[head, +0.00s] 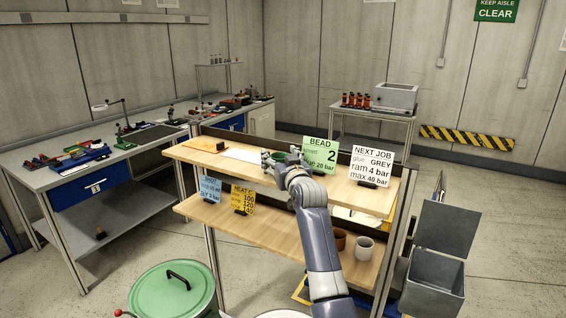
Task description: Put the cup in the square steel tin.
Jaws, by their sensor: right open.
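My right gripper (277,160) is open above the upper wooden shelf, at the end of my arm coming up from below. A small dark green thing shows at its fingers; I cannot tell whether it is a cup or whether it is between them. A whitish cup (364,249) stands upright on the lower shelf, right of my arm, with a brown cup or pot (340,238) beside it. My left gripper is not in view.
The upper shelf (220,158) holds a white sheet, a green sign (320,154) and a white sign (371,166) close to the gripper. The lower shelf carries blue and yellow cards. A green-lidded drum (172,292) stands in front. A steel box (396,95) sits on a far table.

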